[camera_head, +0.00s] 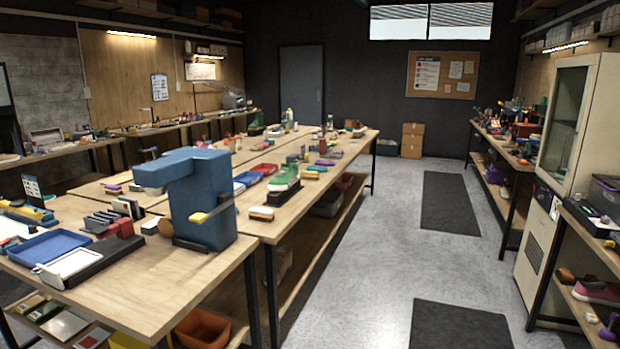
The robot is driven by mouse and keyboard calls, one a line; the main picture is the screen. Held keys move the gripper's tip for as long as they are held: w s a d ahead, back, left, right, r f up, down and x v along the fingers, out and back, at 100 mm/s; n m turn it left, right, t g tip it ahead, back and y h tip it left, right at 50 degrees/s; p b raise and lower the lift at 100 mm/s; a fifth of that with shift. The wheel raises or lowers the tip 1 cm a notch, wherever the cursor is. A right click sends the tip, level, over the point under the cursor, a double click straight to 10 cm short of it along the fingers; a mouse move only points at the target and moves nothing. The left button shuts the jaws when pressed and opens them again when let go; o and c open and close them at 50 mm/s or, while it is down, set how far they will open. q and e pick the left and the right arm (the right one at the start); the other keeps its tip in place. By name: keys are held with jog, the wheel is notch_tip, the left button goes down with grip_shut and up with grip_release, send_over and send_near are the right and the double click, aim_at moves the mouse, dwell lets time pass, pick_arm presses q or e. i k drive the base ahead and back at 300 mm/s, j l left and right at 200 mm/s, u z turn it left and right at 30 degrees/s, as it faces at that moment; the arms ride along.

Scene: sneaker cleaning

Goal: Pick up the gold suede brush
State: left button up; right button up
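I cannot pick out the gold suede brush with certainty. A small brush-like block with a tan top and pale underside (262,213) lies on the wooden workbench's right edge, beside the blue machine. A yellow piece (200,217) shows against the front of the blue machine (205,190); I cannot tell what it is. Neither of my grippers is in view.
The long wooden workbench (165,290) holds a blue tray (45,249), a green sneaker (285,180) and red trays. An open grey floor aisle (375,250) with dark mats (450,203) runs to its right. A beige cabinet (560,160) and side shelves stand at the right.

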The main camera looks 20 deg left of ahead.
aim_at(310, 176)
jog(key=i, duration=2.75)
jog(key=i+u, duration=0.2)
jog(key=i, duration=0.3)
jog(key=i+l+u, duration=0.2)
jog(key=i, duration=0.3)
jog(key=i+u, duration=0.15)
jog(key=i, duration=0.35)
jog(key=i+l+u, duration=0.3)
jog(key=i+u, duration=0.2)
jog(key=i+l+u, duration=0.3)
jog(key=u, duration=0.2)
jog(key=l, duration=0.1)
